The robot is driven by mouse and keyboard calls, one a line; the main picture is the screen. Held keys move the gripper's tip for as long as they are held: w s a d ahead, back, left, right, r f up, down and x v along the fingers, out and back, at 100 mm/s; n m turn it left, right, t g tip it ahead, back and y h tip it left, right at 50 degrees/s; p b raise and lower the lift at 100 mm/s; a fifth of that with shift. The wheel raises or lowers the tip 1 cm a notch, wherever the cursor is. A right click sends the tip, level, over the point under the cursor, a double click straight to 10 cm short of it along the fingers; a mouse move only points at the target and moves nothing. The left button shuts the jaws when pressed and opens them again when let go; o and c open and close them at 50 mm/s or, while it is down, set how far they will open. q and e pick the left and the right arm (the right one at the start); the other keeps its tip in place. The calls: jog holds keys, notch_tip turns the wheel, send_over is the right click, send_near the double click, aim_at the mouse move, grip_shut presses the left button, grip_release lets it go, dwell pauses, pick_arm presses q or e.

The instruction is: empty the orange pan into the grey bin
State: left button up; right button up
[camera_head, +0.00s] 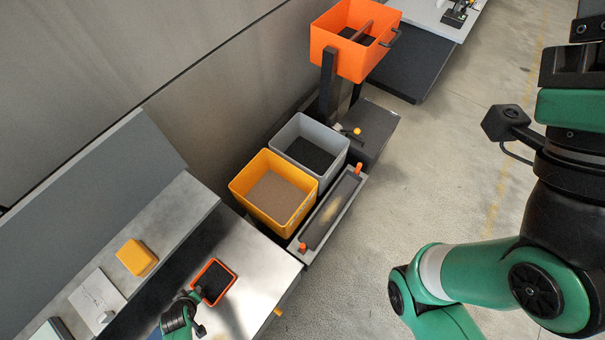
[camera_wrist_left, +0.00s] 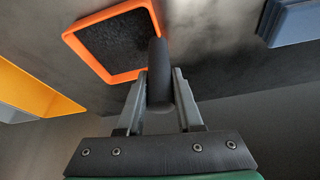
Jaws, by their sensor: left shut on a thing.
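The orange pan (camera_head: 201,273) is a shallow square tray with dark granules in it. It is at the near steel worktop, and it also shows in the left wrist view (camera_wrist_left: 86,60). It looks about level; I cannot tell whether it touches the worktop. My left gripper (camera_head: 197,300) is shut on the pan's dark handle, with the fingers on either side of it in the left wrist view (camera_wrist_left: 158,85). The grey bin (camera_head: 337,162) stands beyond the worktop, apart from the pan, with dark granules inside. My right gripper is out of view.
A yellow bin (camera_head: 254,210) with brown granules stands between the worktop and the grey bin. A narrow grey trough (camera_head: 340,207) runs along their right side. A raised orange hopper (camera_head: 325,48) stands behind. A yellow box (camera_head: 137,257) sits on the left ledge.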

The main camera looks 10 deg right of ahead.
pick_arm(q)
grip_shut()
jog(key=shift+r+p, duration=1.3)
jog(key=shift+r, duration=1.25)
jog(key=shift+o, duration=1.8)
grip_release()
grip_shut()
